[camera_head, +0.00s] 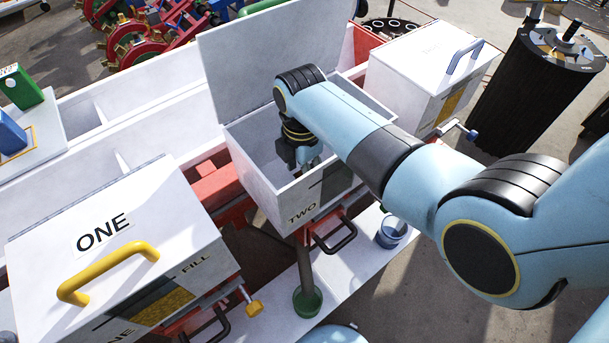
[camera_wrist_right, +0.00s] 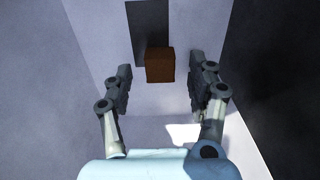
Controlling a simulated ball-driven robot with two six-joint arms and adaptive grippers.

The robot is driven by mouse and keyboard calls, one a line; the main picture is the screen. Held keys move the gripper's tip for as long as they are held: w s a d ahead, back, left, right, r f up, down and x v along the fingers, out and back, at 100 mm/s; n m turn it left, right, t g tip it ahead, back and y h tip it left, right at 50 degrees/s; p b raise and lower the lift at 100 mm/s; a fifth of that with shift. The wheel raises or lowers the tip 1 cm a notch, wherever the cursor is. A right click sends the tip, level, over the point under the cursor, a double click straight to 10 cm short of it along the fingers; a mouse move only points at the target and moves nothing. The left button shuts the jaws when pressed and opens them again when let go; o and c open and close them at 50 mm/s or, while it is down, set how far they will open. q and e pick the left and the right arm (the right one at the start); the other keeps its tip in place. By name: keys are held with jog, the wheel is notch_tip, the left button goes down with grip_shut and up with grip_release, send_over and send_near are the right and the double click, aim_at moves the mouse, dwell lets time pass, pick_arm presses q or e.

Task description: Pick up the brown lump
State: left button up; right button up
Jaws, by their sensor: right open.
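The brown lump (camera_wrist_right: 160,65) shows in the right wrist view as a small block inside the open white box marked TWO (camera_head: 248,170). It sits beside a dark rectangular patch on the white surface. My right gripper (camera_wrist_right: 160,82) is open, with one finger on each side of the lump and visible gaps to it. In the head view my right arm reaches down into box TWO, and the gripper (camera_head: 308,158) is partly hidden by the arm and box walls. The lump is hidden in the head view. My left gripper is not in view.
Box TWO's raised lid (camera_head: 270,60) stands behind my arm. The closed box ONE (camera_head: 60,215) with a yellow handle (camera_head: 105,272) is at left. Another closed white box (camera_head: 415,60) is at right. A green cup (camera_head: 307,301) and a blue cup (camera_head: 391,232) stand in front.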

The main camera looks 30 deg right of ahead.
jog(key=shift+c, duration=0.3)
jog(key=c, duration=1)
